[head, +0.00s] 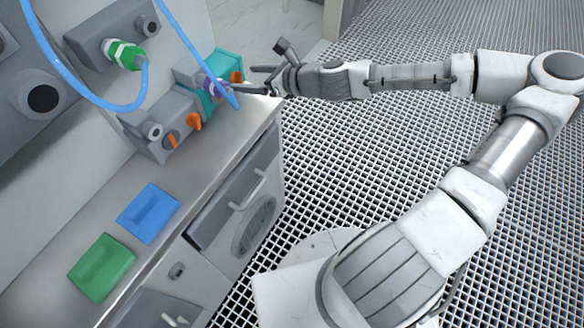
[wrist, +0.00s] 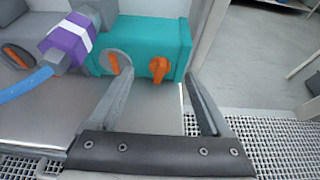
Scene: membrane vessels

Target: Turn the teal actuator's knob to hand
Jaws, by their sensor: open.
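The teal actuator (wrist: 150,35) is a box standing at the far end of the bench, and it also shows in the head view (head: 231,62). An orange knob (wrist: 159,68) sticks out from the right part of its front; the head view shows it small (head: 237,77). Left of it, a grey disc with an orange bar (wrist: 114,62) sits on the same face, partly behind my left finger. My gripper (wrist: 159,74) is open, its fingers on either side of the knob in the picture. I cannot tell whether they touch it. Any "hand" marking is unreadable.
A purple-and-white coupling (wrist: 72,40) with a blue hose is left of the actuator. A grey unit with another orange knob (head: 194,122) stands nearer along the bench. Blue (head: 149,212) and green (head: 101,267) trays lie in front. Grating floor is clear at right.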

